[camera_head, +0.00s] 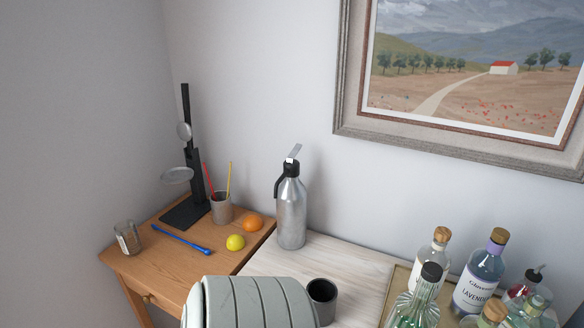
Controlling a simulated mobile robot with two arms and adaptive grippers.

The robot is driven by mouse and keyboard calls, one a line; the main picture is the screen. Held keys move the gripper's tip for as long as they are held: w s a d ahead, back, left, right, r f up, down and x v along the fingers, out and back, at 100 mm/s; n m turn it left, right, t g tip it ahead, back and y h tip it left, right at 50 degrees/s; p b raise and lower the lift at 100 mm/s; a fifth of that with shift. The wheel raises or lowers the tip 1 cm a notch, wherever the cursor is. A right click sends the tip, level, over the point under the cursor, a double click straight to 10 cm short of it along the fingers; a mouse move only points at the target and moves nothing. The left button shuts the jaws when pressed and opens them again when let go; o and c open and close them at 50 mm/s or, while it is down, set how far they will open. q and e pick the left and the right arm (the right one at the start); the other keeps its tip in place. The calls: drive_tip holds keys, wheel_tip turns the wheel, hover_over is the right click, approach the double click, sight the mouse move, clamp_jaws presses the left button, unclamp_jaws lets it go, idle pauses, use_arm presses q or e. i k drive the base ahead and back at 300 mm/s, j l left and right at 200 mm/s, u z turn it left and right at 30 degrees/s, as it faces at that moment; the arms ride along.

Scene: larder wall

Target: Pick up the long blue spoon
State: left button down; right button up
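The long blue spoon (182,239) lies flat on the small wooden table (168,278) at the left. It lies at a slant, between a glass jar (128,238) on its left and a yellow lemon (235,242) on its right. Nothing covers it. Neither of my grippers shows in the head view.
A black stand (188,160) and a grey cup (221,208) with thin sticks stand behind the spoon. An orange (253,223) lies near the lemon. A silver siphon bottle (291,213) and dark cup (322,299) stand on the pale surface. Several bottles (478,275) crowd the right.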

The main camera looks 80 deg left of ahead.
sight(207, 252)
drive_tip(key=u, duration=3.2)
